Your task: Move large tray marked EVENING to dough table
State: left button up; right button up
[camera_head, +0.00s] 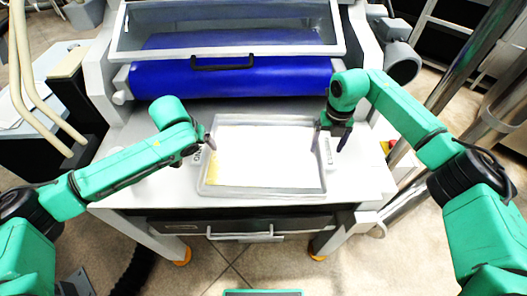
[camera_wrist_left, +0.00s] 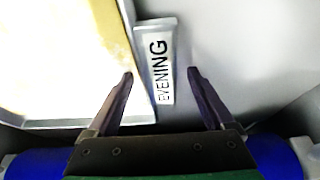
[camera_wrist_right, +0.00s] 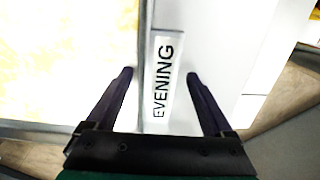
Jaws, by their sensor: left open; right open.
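The large grey tray (camera_head: 262,193) lies on the white table of the sheeter, with a pale white and yellow surface inside it. A label reading EVENING is on its left side (camera_wrist_left: 157,60) and another on its right side (camera_wrist_right: 163,75). My left gripper (camera_head: 210,141) is open at the tray's left side, its fingers apart on either side of the label in the left wrist view (camera_wrist_left: 160,75). My right gripper (camera_head: 331,139) is open at the right side, its fingers likewise either side of that label. I cannot tell whether the fingers touch the tray.
The sheeter's blue roller (camera_head: 235,80) and clear guard (camera_head: 230,25) with a black handle stand just behind the tray. A drawer with a handle (camera_head: 245,235) is below the table's front edge. Metal posts (camera_head: 480,80) rise at the right. Tiled floor is open in front.

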pick_arm(q)
jog(key=shift+s+r, duration=0.2)
jog(key=shift+s, duration=0.1)
jog(key=c, duration=0.8)
pick_arm(e)
jog(key=shift+s+r, duration=0.2)
jog(key=shift+s, duration=0.1)
jog(key=c, duration=0.8)
pick_arm(q)
grip_shut()
pick_arm(e)
grip_shut()
pick_arm(q)
jog(key=shift+w+r, duration=0.15)
pick_arm(e)
jog(key=shift+w+r, duration=0.1)
jog(key=shift+w, duration=0.05)
